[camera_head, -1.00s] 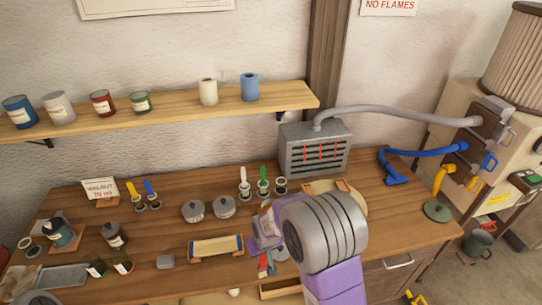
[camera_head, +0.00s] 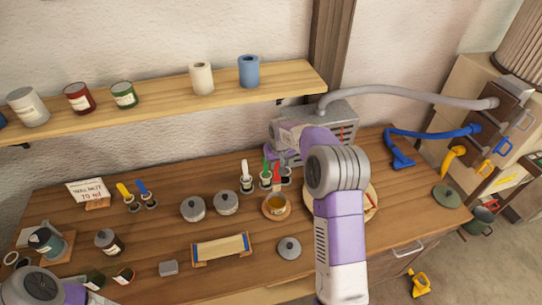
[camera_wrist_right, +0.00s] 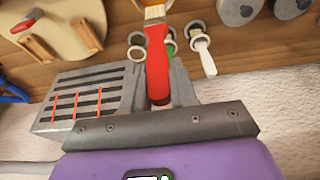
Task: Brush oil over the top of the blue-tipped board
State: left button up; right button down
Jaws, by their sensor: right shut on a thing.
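The blue-tipped board (camera_head: 222,247) is a pale, bent lath with blue at its ends, lying on a wooden cradle at the front middle of the bench. My right gripper (camera_head: 285,157) is at the back of the bench, beyond and right of the board. It is shut on a red-handled brush (camera_head: 276,178). In the right wrist view the gripper (camera_wrist_right: 160,80) holds the brush's red handle (camera_wrist_right: 157,58), with pale bristles pointing away. A bowl of amber liquid (camera_head: 277,205) stands just in front of the brush. My left arm shows at the bottom left; its gripper is out of view.
A grey slatted box (camera_head: 343,112) stands behind my right arm. White and green brushes in holders (camera_head: 246,178) are left of the red one. Lidded grey pots (camera_head: 192,208) and a grey lid (camera_head: 289,247) stand near the board. A round wooden piece (camera_head: 370,200) is partly hidden.

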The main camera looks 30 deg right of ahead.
aim_at(277, 179)
jog(key=shift+s+f, duration=0.2)
jog(key=shift+s, duration=0.1)
jog(key=shift+f+b, duration=0.25)
jog(key=shift+b, duration=0.05)
jog(key=shift+b+x, duration=0.45)
jog(key=shift+x, duration=0.4)
notch_tip(277, 179, down, 2)
jog(key=shift+s+f+b, duration=0.2)
jog(key=shift+f+b, duration=0.05)
jog(key=shift+b, duration=0.55)
jog(key=shift+s+b+x, duration=0.2)
jog(key=shift+b+x, duration=0.5)
jog(key=shift+x, duration=0.25)
jog(key=shift+s+b+x, duration=0.2)
jog(key=shift+b+x, duration=0.45)
jog(key=shift+x, duration=0.25)
jog(key=shift+s+b+x, duration=0.2)
jog(key=shift+b+x, duration=0.5)
jog(key=shift+x, duration=0.25)
jog(key=shift+a+f, duration=0.15)
jog(key=shift+a, duration=0.1)
jog(key=shift+r+p, duration=2.85)
jog(key=shift+r, duration=1.55)
